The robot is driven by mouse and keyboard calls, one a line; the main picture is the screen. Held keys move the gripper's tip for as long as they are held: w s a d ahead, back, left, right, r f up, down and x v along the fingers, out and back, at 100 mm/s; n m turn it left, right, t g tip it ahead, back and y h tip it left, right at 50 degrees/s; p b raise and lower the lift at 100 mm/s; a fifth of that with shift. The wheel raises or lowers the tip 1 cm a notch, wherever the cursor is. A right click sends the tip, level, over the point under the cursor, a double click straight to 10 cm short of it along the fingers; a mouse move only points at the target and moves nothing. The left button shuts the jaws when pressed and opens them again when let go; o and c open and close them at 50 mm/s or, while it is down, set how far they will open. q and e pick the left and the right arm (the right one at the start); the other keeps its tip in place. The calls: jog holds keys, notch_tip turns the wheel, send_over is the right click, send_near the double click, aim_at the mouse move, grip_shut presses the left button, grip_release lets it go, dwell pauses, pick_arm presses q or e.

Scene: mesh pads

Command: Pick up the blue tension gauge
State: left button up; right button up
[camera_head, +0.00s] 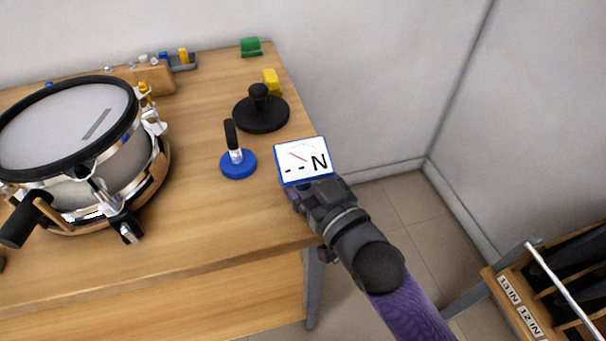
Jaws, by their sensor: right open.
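A blue round base with a silver collar and an upright black handle (238,163) stands on the table near its right edge; it looks like the blue tension gauge. Just right of it is a blue-framed white panel (301,160) with a red needle, two dashes and an "N". I cannot tell whether the panel belongs to the gauge. My right gripper (303,193) comes in from the lower right, at the table's right edge, right of the blue base and apart from it. It is open; its fingertips are partly hidden by the panel. My left gripper is out of view.
A snare drum (65,140) in a wooden cradle fills the table's left. Behind the gauge stand a black disc with a knob (261,112) and a yellow block (271,80). A green item (251,47) is farther back. A labelled wooden rack (520,305) stands lower right.

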grip_shut()
dwell(0.8)
dwell(0.5)
